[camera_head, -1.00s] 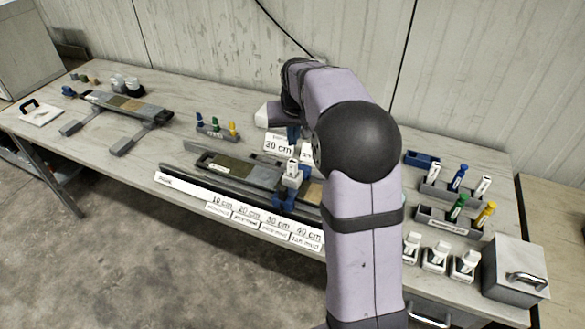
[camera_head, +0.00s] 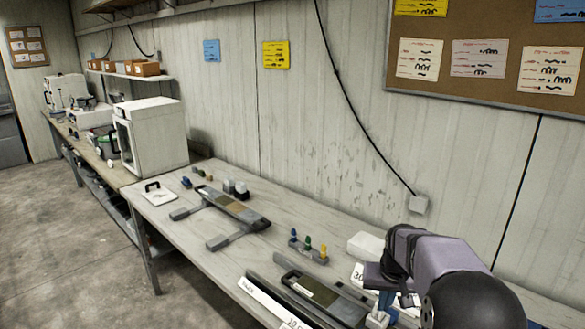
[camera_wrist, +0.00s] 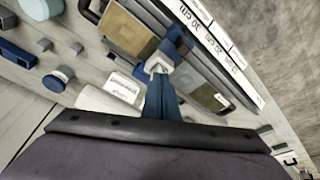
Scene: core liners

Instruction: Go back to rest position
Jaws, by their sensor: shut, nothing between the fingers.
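My gripper (camera_wrist: 160,97) shows in the wrist view as blue fingers pointing down, shut with nothing between them. A white-capped piece (camera_wrist: 158,66) on a blue holder sits just beyond the fingertips; I cannot tell whether they touch it. In the head view my gripper (camera_head: 386,299) is at the lower right, above the core liner tray (camera_head: 318,294). The white-capped piece (camera_head: 377,319) is below it, partly cut off by the lower edge. My own arm hides the bench to the right.
Another liner (camera_head: 232,206) lies on a stand at the bench's left part. A small rack with blue, green and yellow pieces (camera_head: 308,249) stands behind the near tray. A white cabinet (camera_head: 152,135) stands farther back. Bare bench lies between the stand and the rack.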

